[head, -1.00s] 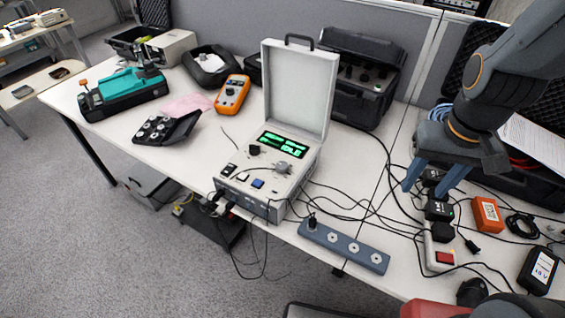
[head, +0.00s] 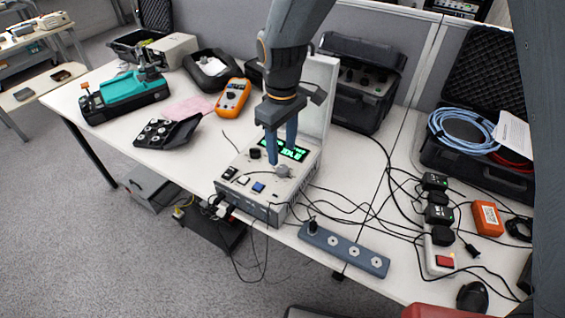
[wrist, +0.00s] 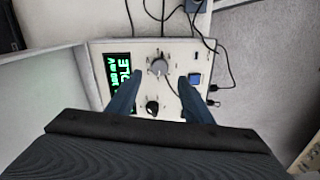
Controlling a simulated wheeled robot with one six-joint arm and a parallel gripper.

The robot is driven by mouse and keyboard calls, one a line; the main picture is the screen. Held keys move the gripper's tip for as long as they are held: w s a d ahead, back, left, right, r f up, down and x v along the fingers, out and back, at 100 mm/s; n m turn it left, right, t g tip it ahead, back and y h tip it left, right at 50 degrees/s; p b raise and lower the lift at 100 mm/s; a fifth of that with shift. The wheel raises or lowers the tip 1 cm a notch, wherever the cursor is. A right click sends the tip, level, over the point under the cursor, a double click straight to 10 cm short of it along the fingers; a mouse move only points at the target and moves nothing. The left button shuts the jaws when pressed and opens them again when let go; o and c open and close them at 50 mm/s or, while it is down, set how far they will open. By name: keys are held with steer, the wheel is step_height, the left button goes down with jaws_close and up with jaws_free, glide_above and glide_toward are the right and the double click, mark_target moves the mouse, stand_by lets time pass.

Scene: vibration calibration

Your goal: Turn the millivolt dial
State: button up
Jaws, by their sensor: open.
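The instrument (head: 243,196) is a light grey case with its lid raised, on the table. Its panel has a green-lit display (head: 287,149), a grey round knob (head: 282,171) and a black knob (head: 255,153). In the wrist view the grey knob (wrist: 159,67) shows between and just beyond the fingertips, and the black knob (wrist: 152,107) is nearer the palm. Their labels are too small to read, so I cannot tell which is the millivolt dial. My gripper (head: 281,152) is open above the panel, its blue fingers pointing down; it also shows in the wrist view (wrist: 160,80). Contact with the grey knob cannot be told.
A blue button (wrist: 195,79) is close beside the right finger. The raised lid (head: 318,88) stands behind my gripper. Black cables run off the case's right side. A power strip (head: 343,249) lies at front right, and an orange meter (head: 232,98) at the left.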

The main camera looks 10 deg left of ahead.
mark_target(283, 168)
steer(key=shift+f+p, duration=0.65)
steer(key=shift+f, duration=2.5)
steer(key=c, duration=1.1)
steer(key=shift+o, duration=0.2)
